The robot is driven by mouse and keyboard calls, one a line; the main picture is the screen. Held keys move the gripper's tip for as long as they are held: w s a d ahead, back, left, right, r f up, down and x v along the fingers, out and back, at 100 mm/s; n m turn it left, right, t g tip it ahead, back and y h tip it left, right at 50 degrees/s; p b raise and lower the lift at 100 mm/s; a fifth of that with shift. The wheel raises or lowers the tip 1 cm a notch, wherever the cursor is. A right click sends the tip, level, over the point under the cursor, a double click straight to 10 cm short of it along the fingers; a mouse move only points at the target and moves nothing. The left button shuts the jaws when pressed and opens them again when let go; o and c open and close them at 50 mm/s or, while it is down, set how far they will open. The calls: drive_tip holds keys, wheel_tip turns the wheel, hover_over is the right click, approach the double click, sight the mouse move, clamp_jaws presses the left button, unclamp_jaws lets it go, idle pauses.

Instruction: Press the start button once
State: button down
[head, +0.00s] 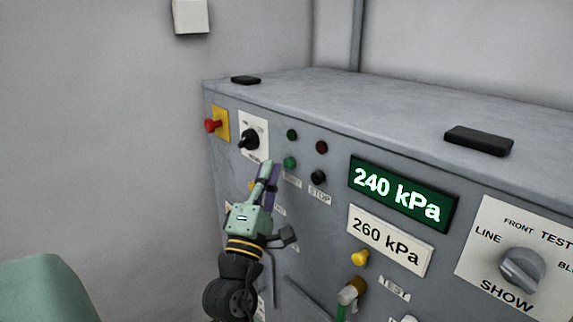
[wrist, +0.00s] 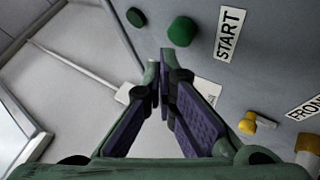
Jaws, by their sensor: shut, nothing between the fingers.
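The green start button (head: 290,162) stands out from the grey panel, left of the black stop button (head: 318,177). In the wrist view the start button (wrist: 182,31) is just beyond the fingertips, beside its START label (wrist: 230,33). My gripper (head: 269,168) is shut and empty, its fingertips to the left of the start button and a little below it in the head view. The wrist view shows the two purple-padded fingers of my gripper (wrist: 161,62) meeting at the tips. A gap shows between the tips and the button.
A dark green lamp (head: 291,135) and a dark red lamp (head: 322,147) sit above the buttons. A black rotary switch (head: 250,139) and a red knob (head: 212,126) are left. A green display (head: 402,194) reads 240 kPa; a plate (head: 389,240) below reads 260 kPa.

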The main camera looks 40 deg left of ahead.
drive_tip(key=shift+w, duration=0.15)
drive_tip(key=shift+w, duration=0.3)
drive_tip(key=shift+w+d, duration=0.1)
drive_tip(key=shift+w, duration=0.4)
idle(1.0)
drive_tip(key=shift+s, duration=0.95)
drive_tip(key=s, duration=0.5)
drive_tip(key=shift+a, duration=0.3)
idle(0.5)
